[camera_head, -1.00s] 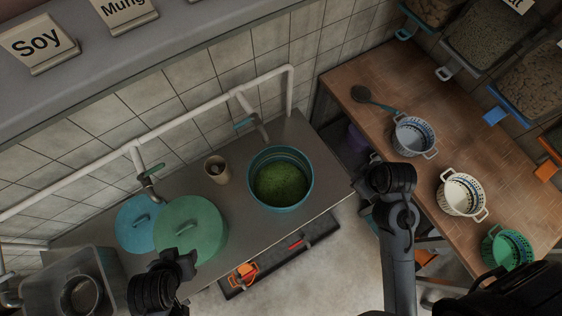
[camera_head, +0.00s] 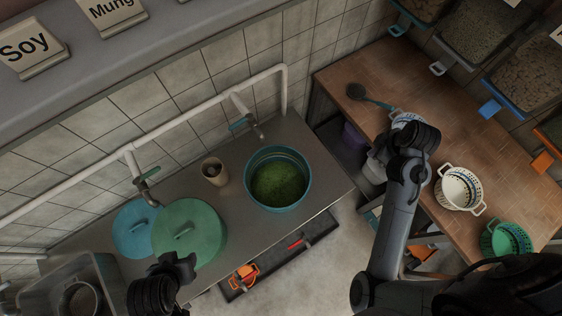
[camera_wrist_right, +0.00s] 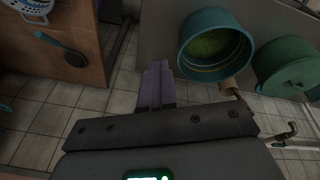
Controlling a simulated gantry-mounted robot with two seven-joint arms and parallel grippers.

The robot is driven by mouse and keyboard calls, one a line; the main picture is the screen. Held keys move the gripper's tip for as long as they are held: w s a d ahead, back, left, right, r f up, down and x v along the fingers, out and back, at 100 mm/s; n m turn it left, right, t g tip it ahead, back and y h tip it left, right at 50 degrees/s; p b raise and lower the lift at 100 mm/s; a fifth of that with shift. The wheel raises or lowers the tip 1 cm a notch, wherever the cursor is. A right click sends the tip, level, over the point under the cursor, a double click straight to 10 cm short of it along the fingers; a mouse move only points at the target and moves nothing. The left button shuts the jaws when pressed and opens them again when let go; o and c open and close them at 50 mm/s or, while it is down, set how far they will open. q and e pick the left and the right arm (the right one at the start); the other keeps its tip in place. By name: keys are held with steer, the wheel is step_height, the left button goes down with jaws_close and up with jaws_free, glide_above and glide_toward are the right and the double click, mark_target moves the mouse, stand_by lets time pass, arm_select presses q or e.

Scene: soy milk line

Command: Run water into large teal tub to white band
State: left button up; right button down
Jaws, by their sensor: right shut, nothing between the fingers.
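The large teal tub (camera_head: 250,187) stands on the steel counter with green contents well below its rim. It also shows in the wrist view (camera_wrist_right: 187,52). A tap with a teal handle (camera_head: 240,124) is on the wall pipe behind the tub; no water stream is visible. My right gripper (camera_head: 376,163) is shut and empty, to the right of the tub and apart from it; its fingers show in the right wrist view (camera_wrist_right: 157,84). My left gripper (camera_head: 182,266) is at the lower left near the green lid; its fingers are unclear.
A green-lidded tub (camera_head: 190,235) and a blue lid (camera_head: 132,228) are left of the tub, with a beige cup (camera_head: 214,171) between. A second tap (camera_head: 148,186) is further left.

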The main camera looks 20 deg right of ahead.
steer(key=a, duration=0.2)
steer(key=a+y, duration=0.1)
steer(key=shift+w+a+f, duration=0.25)
steer(key=shift+w+a, duration=0.1)
steer(key=shift+w, duration=0.05)
steer(key=w+d+n+y, duration=0.1)
steer(key=w+d+n, duration=0.3)
steer(key=w+d, duration=0.5)
steer(key=w, duration=0.4)
steer(key=shift+w+g, duration=0.2)
steer(key=shift+g, duration=0.1)
steer(key=shift+w, duration=0.1)
steer(key=w+d+n+b, duration=0.1)
steer(key=w+n+b, duration=0.1)
steer(key=w+b, duration=0.2)
steer(key=w+d+n+g+b, duration=0.1)
steer(key=w+b, duration=0.4)
steer(key=w, duration=0.5)
steer(key=shift+w+d+n+y, duration=0.25)
steer(key=shift+d+n+y, duration=0.15)
steer(key=shift+d+n, duration=0.45)
steer(key=shift+a, duration=0.2)
